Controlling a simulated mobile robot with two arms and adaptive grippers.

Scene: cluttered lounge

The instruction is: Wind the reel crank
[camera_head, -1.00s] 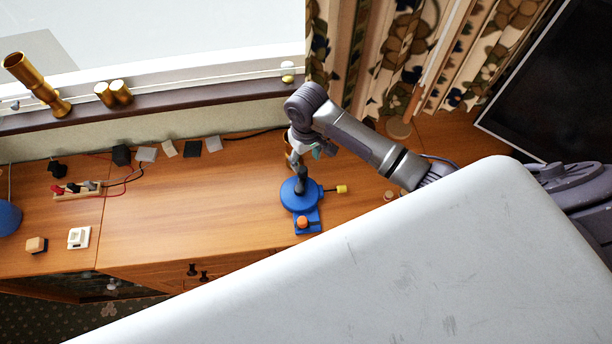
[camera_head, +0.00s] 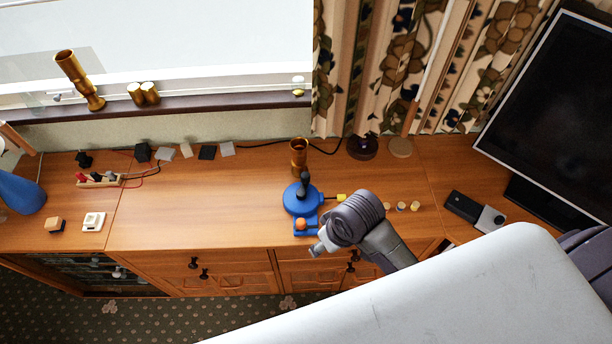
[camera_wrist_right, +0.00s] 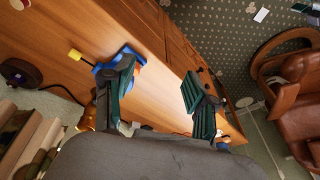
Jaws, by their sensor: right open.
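The blue reel (camera_head: 297,204) stands on the wooden cabinet top, with a dark upright piece over it. Its crank ends in a yellow handle (camera_head: 341,197) that points right. An orange knob (camera_head: 300,224) sits on the blue base in front. My right gripper (camera_head: 319,247) is in front of and right of the reel, near the cabinet's front edge; the wrist hides most of it. In the right wrist view the gripper (camera_wrist_right: 160,97) is open and empty. There the yellow handle (camera_wrist_right: 75,54) shows left of the fingers, and one finger partly hides the reel (camera_wrist_right: 101,69).
A brass cup (camera_head: 298,150) stands just behind the reel. Several small discs (camera_head: 401,207) lie to its right, and a dark box (camera_head: 464,206) is farther right. The cabinet top (camera_head: 200,205) left of the reel is clear. A large pale surface (camera_head: 480,290) fills the lower right.

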